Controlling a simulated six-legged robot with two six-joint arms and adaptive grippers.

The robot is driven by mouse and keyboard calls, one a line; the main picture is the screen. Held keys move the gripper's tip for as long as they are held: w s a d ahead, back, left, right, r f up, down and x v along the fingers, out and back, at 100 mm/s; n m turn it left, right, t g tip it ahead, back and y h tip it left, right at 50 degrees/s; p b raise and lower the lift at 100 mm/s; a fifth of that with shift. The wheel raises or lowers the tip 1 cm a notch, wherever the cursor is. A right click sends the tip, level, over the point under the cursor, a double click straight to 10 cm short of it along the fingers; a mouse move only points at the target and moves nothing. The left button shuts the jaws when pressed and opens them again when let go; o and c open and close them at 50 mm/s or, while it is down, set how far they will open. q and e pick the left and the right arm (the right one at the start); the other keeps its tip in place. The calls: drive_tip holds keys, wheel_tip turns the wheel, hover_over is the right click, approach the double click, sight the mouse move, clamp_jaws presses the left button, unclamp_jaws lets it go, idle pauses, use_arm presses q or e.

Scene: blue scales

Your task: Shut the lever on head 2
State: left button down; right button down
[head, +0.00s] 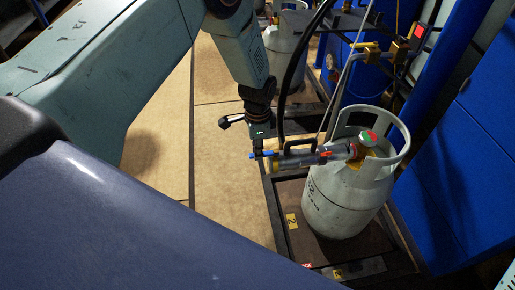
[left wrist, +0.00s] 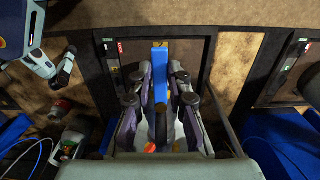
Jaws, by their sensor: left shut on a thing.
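In the head view my left gripper (head: 261,150) comes down from above, at the left end of grey filling head 2 (head: 300,158). It is shut on the blue lever (head: 270,153) of that head. In the left wrist view the lever (left wrist: 160,75) runs between the fingers of the left gripper (left wrist: 160,95). In the head view the lever lies roughly in line with the head's body. The head reaches right to the valve of a white gas cylinder (head: 345,195). The fingers partly hide the lever.
The cylinder stands on a dark framed scale (head: 288,238) with a yellow "2" label (head: 292,221). Another cylinder (head: 287,50) stands behind. A black hose (head: 295,70) hangs close to my left gripper. Blue cabinets (head: 455,160) border the right. Bare brown floor (head: 222,165) lies left.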

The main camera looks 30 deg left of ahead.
use_arm(q)
drive_tip(key=shift+s, duration=0.1)
idle(0.6)
drive_tip(key=shift+s+d+r+n+p, duration=0.1)
drive_tip(key=shift+s+d+n+p, duration=0.15)
drive_tip(key=shift+n+p, duration=0.55)
drive_tip(key=d+n+p, duration=0.1)
drive_tip(key=n, duration=0.3)
drive_tip(key=s+d+n+p, duration=0.1)
drive_tip(key=d+n, duration=0.1)
drive_tip(key=n, duration=0.1)
drive_tip(key=d+n+p, duration=0.1)
drive_tip(key=d+n, duration=0.1)
drive_tip(key=n, duration=0.2)
drive_tip(key=shift+s+d+n+p, duration=0.2)
drive_tip(key=shift+s+n+p, duration=0.05)
drive_tip(key=shift+n+p, duration=0.1)
drive_tip(key=shift+w+d+n+b, duration=0.25)
drive_tip(key=shift+d+n, duration=0.25)
drive_tip(key=shift+n, duration=0.7)
drive_tip(key=shift+w+d+n+b, duration=0.2)
drive_tip(key=shift+d+n, duration=0.3)
drive_tip(key=shift+n, duration=0.65)
drive_tip(key=c, duration=1.3)
unclamp_jaws()
drive_tip(key=shift+w, duration=0.1)
